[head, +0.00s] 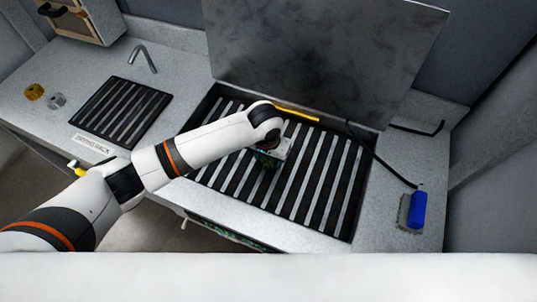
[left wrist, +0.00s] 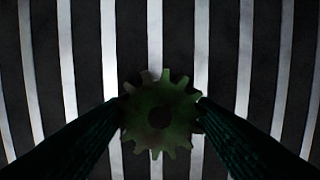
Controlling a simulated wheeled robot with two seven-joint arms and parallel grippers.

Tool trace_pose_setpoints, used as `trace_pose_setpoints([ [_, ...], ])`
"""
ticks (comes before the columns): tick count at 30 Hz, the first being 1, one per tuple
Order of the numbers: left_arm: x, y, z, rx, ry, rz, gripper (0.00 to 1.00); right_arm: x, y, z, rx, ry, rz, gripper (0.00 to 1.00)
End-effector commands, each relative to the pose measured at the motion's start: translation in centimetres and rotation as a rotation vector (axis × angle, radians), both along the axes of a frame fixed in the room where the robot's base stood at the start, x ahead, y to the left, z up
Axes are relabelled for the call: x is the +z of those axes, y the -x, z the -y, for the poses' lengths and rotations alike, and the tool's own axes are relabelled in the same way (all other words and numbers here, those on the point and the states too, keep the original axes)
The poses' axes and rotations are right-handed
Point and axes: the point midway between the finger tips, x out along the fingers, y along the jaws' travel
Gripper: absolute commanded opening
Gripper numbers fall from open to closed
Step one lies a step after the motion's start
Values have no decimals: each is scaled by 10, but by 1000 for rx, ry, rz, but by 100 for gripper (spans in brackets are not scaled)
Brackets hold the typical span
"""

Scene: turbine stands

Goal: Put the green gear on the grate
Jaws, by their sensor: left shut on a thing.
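The green gear (left wrist: 160,118) shows in the left wrist view between the two fingers of my left gripper (left wrist: 160,108), which is shut on it at both sides. Behind it are the light and dark bars of the grate (left wrist: 246,60). In the head view the large grate (head: 318,185) lies in the counter, and my left gripper (head: 268,163) is over its left-middle part. The gear (head: 266,160) is mostly hidden there by my arm. I cannot tell whether the gear touches the bars. My right gripper is not in view.
A smaller drying rack grate (head: 120,112) lies to the left, beside a faucet (head: 143,57). A yellow gear (head: 34,91) and a grey gear (head: 55,100) sit at the far left. A raised panel (head: 325,55) stands behind the large grate. A blue brush (head: 416,209) lies at the right.

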Motion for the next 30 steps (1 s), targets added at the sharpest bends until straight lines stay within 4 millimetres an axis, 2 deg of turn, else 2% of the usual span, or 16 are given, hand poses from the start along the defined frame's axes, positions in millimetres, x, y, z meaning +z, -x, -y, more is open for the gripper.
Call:
trace_pose_setpoints([
  [11,-6,0,0,-1,1,1,12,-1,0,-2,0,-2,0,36],
  [12,-6,0,1,-1,1,1,56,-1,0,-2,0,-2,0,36],
  [16,-6,0,0,-1,1,1,77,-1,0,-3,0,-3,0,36],
  [22,-6,0,0,0,0,0,78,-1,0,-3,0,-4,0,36],
  [24,-6,0,0,0,0,0,86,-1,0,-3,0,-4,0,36],
  [30,-6,0,0,0,0,0,86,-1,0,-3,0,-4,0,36],
])
